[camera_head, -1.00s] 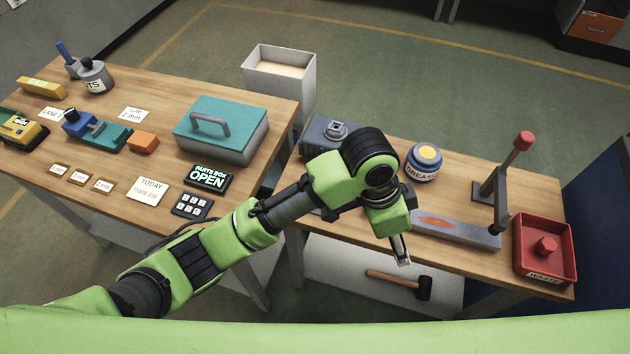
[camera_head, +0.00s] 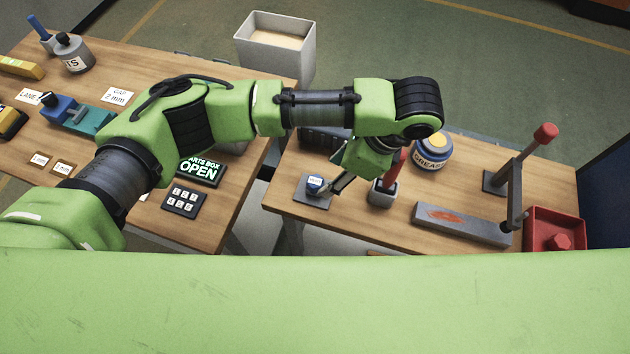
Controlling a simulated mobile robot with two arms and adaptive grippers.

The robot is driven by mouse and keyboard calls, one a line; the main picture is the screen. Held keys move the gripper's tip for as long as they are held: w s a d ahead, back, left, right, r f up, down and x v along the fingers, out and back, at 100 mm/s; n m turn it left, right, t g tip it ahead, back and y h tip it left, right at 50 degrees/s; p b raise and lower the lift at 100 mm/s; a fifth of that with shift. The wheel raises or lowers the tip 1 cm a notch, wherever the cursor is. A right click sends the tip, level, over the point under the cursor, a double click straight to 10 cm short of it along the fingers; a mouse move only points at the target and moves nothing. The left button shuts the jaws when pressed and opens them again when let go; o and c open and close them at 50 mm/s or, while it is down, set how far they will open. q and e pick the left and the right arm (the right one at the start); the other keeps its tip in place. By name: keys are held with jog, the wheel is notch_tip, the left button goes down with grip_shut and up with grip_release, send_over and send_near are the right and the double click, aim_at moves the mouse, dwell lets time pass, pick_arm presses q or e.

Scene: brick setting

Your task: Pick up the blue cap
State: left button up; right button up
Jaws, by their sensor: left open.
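A small blue cap (camera_head: 316,186) with a pale top sits on a flat grey plate (camera_head: 313,201) at the near left of the right-hand workbench. My left gripper (camera_head: 341,184) reaches down from the right, its fingers just right of the cap and close to it. It is open with nothing seen between the fingers. Whether a finger touches the cap cannot be told. The arm crosses above and hides part of the bench behind. My right gripper is not in view.
A grey holder (camera_head: 381,196) with a red stick stands close right of the gripper. A gap separates the benches.

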aim_at(320, 182)
pick_arm(q)
jog(key=shift+w+x, duration=0.2)
jog(key=shift+x, duration=1)
jog(key=shift+w+f, duration=0.1)
jog(key=shift+f, duration=0.15)
jog(key=shift+a+f+p, duration=0.2)
jog(key=shift+f+p, duration=0.05)
jog(key=shift+p, duration=0.15)
jog(key=p+x, duration=0.1)
jog(key=x, duration=0.2)
jog(key=shift+a+f, duration=0.15)
jog(key=shift+a, duration=0.1)
jog(key=shift+a+f, duration=0.15)
jog(key=shift+f, duration=0.35)
jog(key=c, duration=1.2)
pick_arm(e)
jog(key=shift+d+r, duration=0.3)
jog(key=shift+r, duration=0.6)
